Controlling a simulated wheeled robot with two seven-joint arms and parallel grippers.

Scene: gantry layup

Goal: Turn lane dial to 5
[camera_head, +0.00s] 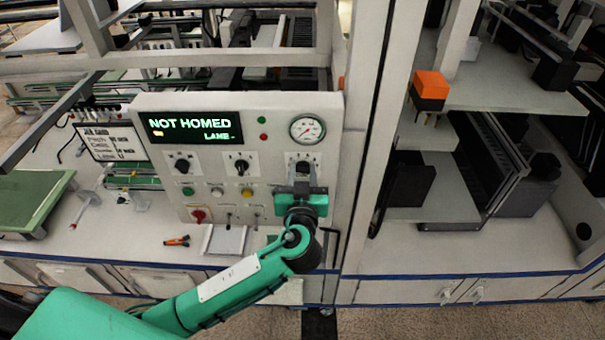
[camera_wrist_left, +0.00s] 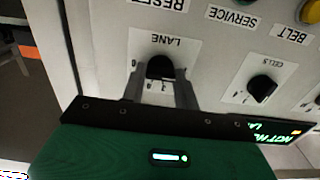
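The lane dial is a black knob on a white plate at the panel's right; it shows in the left wrist view (camera_wrist_left: 160,67) and, partly covered by my gripper, in the head view (camera_head: 303,165). Its label reads LANE, with small numbers below, mostly hidden. My left gripper (camera_head: 303,180) is at the panel. In the left wrist view its two grey fingers stand either side of the knob, apparently open around it; contact is unclear. The display (camera_head: 190,127) reads NOT HOMED and LANE with a dash. My right gripper is not in view.
The cells dial (camera_wrist_left: 262,88) sits beside the lane dial. A pressure gauge (camera_head: 307,129) is above it. A white frame post (camera_head: 362,130) stands close to the right. An orange-handled tool (camera_head: 177,241) lies on the bench.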

